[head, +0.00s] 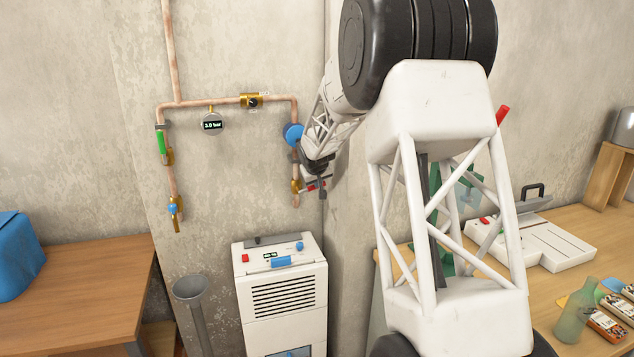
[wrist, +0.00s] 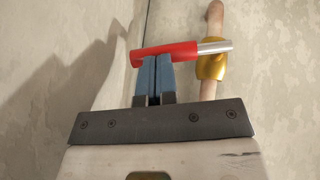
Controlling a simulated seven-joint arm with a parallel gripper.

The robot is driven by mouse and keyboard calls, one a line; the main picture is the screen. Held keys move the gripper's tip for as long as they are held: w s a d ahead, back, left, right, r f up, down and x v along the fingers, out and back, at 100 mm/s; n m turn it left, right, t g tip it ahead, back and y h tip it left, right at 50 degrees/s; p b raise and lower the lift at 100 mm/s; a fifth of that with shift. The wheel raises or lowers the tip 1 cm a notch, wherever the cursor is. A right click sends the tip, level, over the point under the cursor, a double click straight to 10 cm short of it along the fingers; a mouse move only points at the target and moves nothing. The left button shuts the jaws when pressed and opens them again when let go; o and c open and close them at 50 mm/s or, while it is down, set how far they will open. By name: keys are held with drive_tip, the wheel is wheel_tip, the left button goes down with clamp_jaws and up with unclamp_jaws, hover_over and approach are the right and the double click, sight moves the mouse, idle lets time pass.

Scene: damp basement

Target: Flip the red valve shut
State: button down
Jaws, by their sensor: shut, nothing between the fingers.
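The red valve's lever (wrist: 187,50) is a red sleeve on a silver metal stem in the wrist view. It lies nearly sideways, across the line of the copper pipe, and its stem ends at the brass valve body (wrist: 211,66). My gripper (wrist: 158,58) has its blue fingers pressed together with nothing between them. The fingertips overlap the red sleeve's lower edge in the picture; I cannot tell if they touch it. In the head view my gripper (head: 321,193) is right of the brass body (head: 296,186) on the pipe's right leg, and mostly hides the lever.
The copper pipe also carries a blue knob (head: 293,134), a gauge (head: 212,123), a green handle (head: 161,142) and a blue-handled tap (head: 174,209). A white cabinet (head: 283,297) stands below. Wooden tables stand left (head: 90,283) and right. A wall corner is close behind my gripper.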

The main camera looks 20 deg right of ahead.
drive_tip(key=shift+d+f, duration=0.5)
drive_tip(key=shift+f, duration=0.35)
drive_tip(key=shift+r, duration=0.1)
drive_tip(key=shift+r, duration=0.7)
drive_tip(key=shift+r, duration=0.1)
drive_tip(key=d+v, duration=0.2)
drive_tip(key=v, duration=1.1)
drive_tip(key=shift+s+d+r, duration=0.25)
drive_tip(key=shift+s+r, duration=0.05)
drive_tip(key=shift+r, duration=0.15)
drive_tip(key=shift+s, duration=0.1)
